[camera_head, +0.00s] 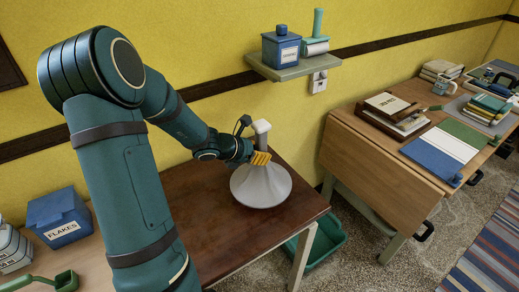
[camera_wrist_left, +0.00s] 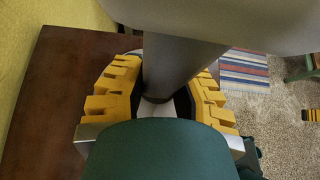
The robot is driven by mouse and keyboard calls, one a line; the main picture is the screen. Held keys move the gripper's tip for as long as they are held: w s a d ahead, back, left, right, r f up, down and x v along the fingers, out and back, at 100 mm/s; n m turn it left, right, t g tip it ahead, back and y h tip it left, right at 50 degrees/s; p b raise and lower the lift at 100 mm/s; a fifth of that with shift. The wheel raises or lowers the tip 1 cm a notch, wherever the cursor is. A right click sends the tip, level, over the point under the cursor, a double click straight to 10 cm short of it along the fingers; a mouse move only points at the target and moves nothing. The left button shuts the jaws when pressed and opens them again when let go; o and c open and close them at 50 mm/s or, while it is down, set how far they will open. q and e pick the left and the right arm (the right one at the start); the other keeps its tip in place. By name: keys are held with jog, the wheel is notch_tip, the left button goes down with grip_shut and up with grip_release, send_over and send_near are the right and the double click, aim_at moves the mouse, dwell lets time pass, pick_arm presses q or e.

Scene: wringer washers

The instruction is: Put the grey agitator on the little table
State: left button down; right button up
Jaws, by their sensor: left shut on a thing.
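The grey agitator (camera_head: 262,186) is a pale cone with a wide flared base and a narrow post with a knob on top. It is upright over the brown top of the little table (camera_head: 222,240); I cannot tell whether its base touches the wood. My left gripper (camera_head: 257,158), with yellow fingers, is shut on the agitator's post from the left. In the left wrist view the post of the agitator (camera_wrist_left: 180,72) stands between the yellow fingers of my left gripper (camera_wrist_left: 162,95), hiding much of what lies beyond.
A green bin (camera_head: 326,240) stands on the floor by the little table. A wall shelf (camera_head: 290,70) holds a blue canister (camera_head: 281,50) above the agitator. A wooden desk (camera_head: 350,145) with books is at right. A blue flakes box (camera_head: 60,218) is at left.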

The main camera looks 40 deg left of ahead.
pick_arm(q)
jog(key=shift+w+f, duration=0.1)
jog(key=shift+f, duration=0.9)
jog(key=shift+f+b, duration=0.1)
jog(key=shift+b, duration=0.25)
jog(key=c, duration=0.9)
grip_release()
jog(key=shift+f, duration=0.1)
jog(key=shift+o, duration=0.2)
